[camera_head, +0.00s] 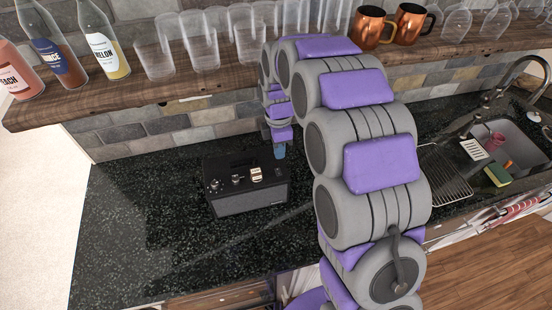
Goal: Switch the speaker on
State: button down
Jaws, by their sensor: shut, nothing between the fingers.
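The speaker (248,201) is a dark box on the black speckled counter, left of my arm. Its top carries several small knobs and a pale, gold-coloured switch piece near the right side. My arm arches over from the right, and its end comes down at the speaker's back right corner. My gripper (280,151) is small in the picture, pointing down with a bluish tip, and it is shut and empty. It appears just behind or above the speaker's back right edge; I cannot tell whether it touches.
A wooden shelf (120,101) with bottles, clear glasses and copper mugs (371,27) overhangs the counter's back. A sink (499,150) with a sponge and a drying rack (446,176) lie right of my arm. The counter (128,222) left of the speaker is clear.

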notch_tip(320, 180, up, 11)
send_over(279, 174)
jog(key=w+a, duration=0.2)
jog(key=w, duration=0.2)
jog(key=f+b, duration=0.1)
jog(key=b, duration=0.2)
jog(key=s+d+f+b, duration=0.1)
jog(key=b, duration=0.2)
jog(key=s+f+b, duration=0.1)
jog(key=b, duration=0.2)
jog(key=shift+d+b, duration=0.25)
jog(key=shift+b, duration=0.1)
jog(key=shift+a, duration=0.2)
jog(key=shift+f, duration=0.1)
jog(key=f+b, duration=0.1)
jog(key=f, duration=0.3)
jog(key=s+f+b, duration=0.1)
jog(key=f, duration=0.4)
jog(key=f+b, duration=0.1)
jog(key=f, duration=0.3)
jog(key=shift+s+d+f, duration=0.3)
jog(key=shift+d+f, duration=0.05)
jog(key=shift+f, duration=0.05)
